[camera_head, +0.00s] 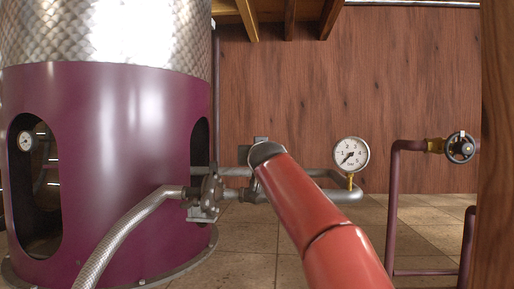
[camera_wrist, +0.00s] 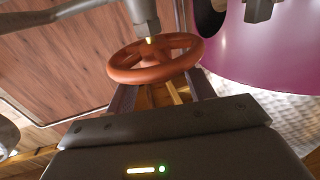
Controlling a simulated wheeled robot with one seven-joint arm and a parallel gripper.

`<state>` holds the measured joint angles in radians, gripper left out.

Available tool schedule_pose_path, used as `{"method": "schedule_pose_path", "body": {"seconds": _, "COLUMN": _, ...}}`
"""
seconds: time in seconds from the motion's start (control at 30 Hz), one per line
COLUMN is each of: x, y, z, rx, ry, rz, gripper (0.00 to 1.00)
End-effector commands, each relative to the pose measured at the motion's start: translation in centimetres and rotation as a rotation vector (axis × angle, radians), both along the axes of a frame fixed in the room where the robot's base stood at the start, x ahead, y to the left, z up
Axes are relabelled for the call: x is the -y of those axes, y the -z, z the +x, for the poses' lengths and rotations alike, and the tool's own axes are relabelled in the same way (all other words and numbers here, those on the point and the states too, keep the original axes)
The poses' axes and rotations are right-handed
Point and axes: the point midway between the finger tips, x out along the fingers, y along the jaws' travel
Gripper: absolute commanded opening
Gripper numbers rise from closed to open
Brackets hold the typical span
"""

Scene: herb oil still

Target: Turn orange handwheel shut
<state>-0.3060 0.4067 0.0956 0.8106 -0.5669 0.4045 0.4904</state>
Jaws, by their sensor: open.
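The orange handwheel (camera_wrist: 153,58) shows in the upper middle of the wrist view, a round rim with spokes on a grey metal stem (camera_wrist: 143,14). My gripper (camera_wrist: 160,84) is open, with its two dark fingers pointing at the wheel. The fingertips reach the near side of the rim, one toward each side; I cannot tell whether they touch it. In the head view the orange handwheel is not visible, and my red arm covers the middle of the pipework.
A purple still (camera_head: 130,160) fills the left, with a braided hose (camera_head: 125,230) to a pump-like fitting (camera_head: 205,195). A pressure gauge (camera_head: 351,154) stands on the grey pipe. A black handwheel (camera_head: 460,147) sits at the right beside a wooden post (camera_head: 497,150).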

Motion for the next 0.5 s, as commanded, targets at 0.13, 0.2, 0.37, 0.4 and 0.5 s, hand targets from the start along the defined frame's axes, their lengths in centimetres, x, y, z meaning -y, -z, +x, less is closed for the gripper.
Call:
{"method": "schedule_pose_path", "body": {"seconds": 0.13, "x": -0.04, "y": 0.02, "z": 0.34, "rx": 0.0, "ry": 0.0, "rz": 0.0, "gripper": 0.53}}
{"method": "schedule_pose_path", "body": {"seconds": 0.2, "x": -0.05, "y": 0.05, "z": 0.33, "rx": 0.0, "ry": 0.0, "rz": 0.0, "gripper": 0.53}}
{"method": "schedule_pose_path", "body": {"seconds": 0.37, "x": -0.05, "y": 0.06, "z": 0.32, "rx": 0.0, "ry": 0.0, "rz": 0.0, "gripper": 0.46}}
{"method": "schedule_pose_path", "body": {"seconds": 0.4, "x": -0.05, "y": 0.06, "z": 0.31, "rx": 0.0, "ry": 0.0, "rz": 0.0, "gripper": 0.4}}
{"method": "schedule_pose_path", "body": {"seconds": 0.5, "x": -0.05, "y": 0.06, "z": 0.31, "rx": 0.0, "ry": 0.0, "rz": 0.0, "gripper": 0.27}}
